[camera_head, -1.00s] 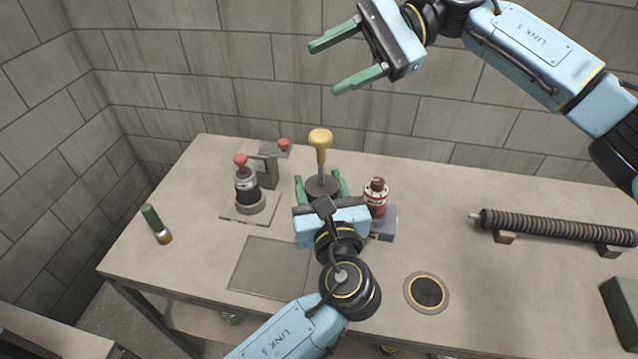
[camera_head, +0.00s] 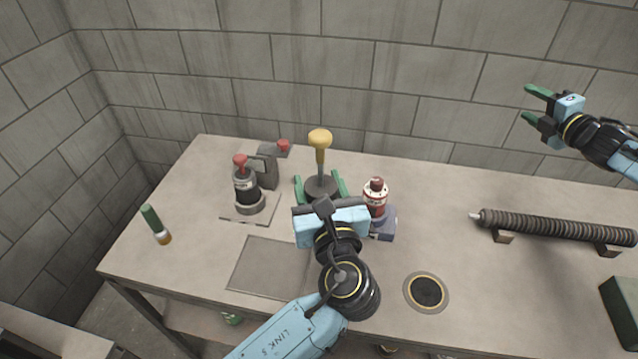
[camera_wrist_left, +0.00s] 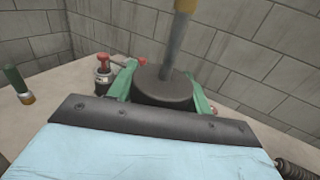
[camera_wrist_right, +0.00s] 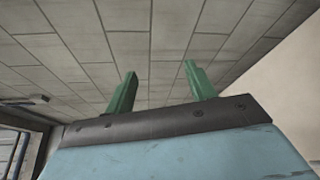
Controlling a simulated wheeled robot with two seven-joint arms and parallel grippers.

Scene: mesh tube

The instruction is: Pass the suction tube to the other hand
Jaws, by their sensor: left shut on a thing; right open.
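An upright thing with a dark round base, grey stem and yellow knob (camera_head: 320,140), which I take for the suction tube, stands at the middle back of the table. My left gripper (camera_head: 319,184) is shut around its dark base; the left wrist view shows the base (camera_wrist_left: 163,88) between the two green fingers. I cannot tell whether the base touches the table. My right gripper (camera_head: 528,103) is open and empty, high at the upper right, far from it. Its two green fingers (camera_wrist_right: 158,84) stand apart in the right wrist view.
A black canister with a red top (camera_head: 246,190) stands left of the left gripper. A red bottle (camera_head: 375,192) is close on its right. A dark ribbed tube (camera_head: 550,224) lies on supports at the right. A green-and-orange cylinder (camera_head: 155,225) is at the left.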

